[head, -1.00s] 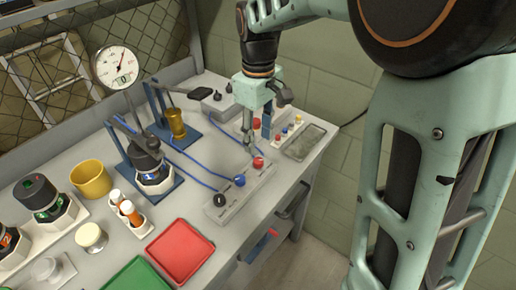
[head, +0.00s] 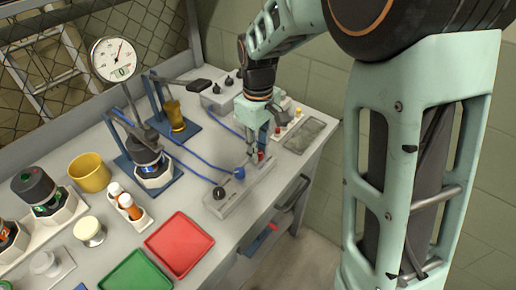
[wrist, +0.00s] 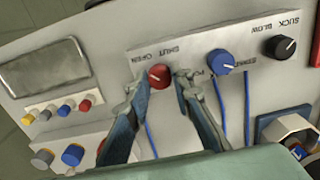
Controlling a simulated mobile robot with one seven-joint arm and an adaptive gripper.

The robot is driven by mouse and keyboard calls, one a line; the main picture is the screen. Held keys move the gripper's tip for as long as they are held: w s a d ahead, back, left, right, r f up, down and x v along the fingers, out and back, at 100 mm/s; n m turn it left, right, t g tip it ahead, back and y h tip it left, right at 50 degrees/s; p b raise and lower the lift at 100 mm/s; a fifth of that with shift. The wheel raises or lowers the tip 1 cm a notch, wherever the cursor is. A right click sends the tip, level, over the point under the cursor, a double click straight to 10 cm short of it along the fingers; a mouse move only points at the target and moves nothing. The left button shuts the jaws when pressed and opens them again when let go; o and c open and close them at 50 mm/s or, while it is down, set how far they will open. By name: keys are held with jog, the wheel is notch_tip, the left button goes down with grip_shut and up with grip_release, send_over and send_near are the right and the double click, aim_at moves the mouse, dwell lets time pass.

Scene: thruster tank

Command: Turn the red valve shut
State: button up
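The red valve (wrist: 158,76) is a small round knob on a light grey panel (wrist: 200,43), beside upside-down lettering that reads SHUT and OPEN. Its pointer direction is too small to tell. My gripper (wrist: 160,84) is open, with one fingertip on each side of the red knob. A narrow gap seems to show on both sides; I cannot tell whether either finger touches it. In the head view my gripper (head: 257,150) points down over the panel's far end, and the red knob (head: 260,157) shows partly beneath it.
On the same panel are a blue knob (wrist: 221,62) and a black knob (wrist: 285,47). Blue hoses (head: 190,158) run over the bench. A grey tray (wrist: 45,68) and several small coloured knobs lie close by. Red (head: 179,244) and green (head: 136,273) trays sit at the front.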

grip_shut()
jog(key=shift+m, duration=0.3)
jog(key=m, duration=0.3)
jog(key=shift+p, duration=0.4)
jog(key=m, duration=0.5)
jog(key=shift+p, duration=0.35)
jog(key=m, duration=0.4)
jog(key=shift+r+p, duration=0.1)
jog(key=shift+p, duration=0.25)
jog(key=m+p, duration=0.1)
jog(key=m, duration=0.4)
jog(key=shift+m, duration=0.3)
